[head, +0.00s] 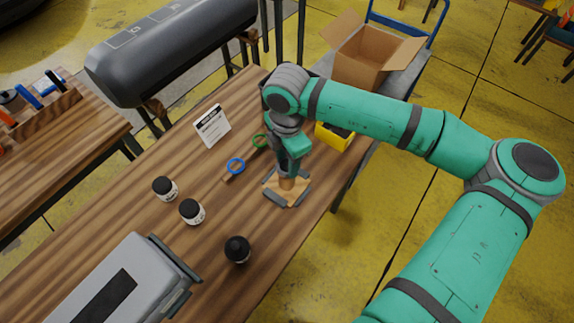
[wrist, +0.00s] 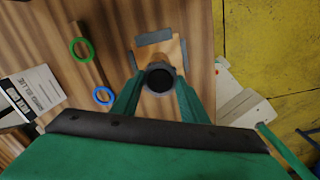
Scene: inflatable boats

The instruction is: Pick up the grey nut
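A dark grey, round, hollow piece, which looks like the grey nut (wrist: 160,78), stands on a small wooden pad (wrist: 172,50) with grey strips along its edges. The pad also shows on the table in the head view (head: 290,200). My gripper (wrist: 160,84) points down over the pad, with one green finger on each side of the round piece. The fingers are apart and their tips are close to its sides. I cannot tell whether they touch it. In the head view, my gripper (head: 286,172) mostly hides the piece.
A blue ring (head: 236,166) and a green ring (head: 259,141) lie left of the pad. A yellow box (head: 335,136) is behind right, and a white card (head: 212,127) stands behind left. The table's right edge is close.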

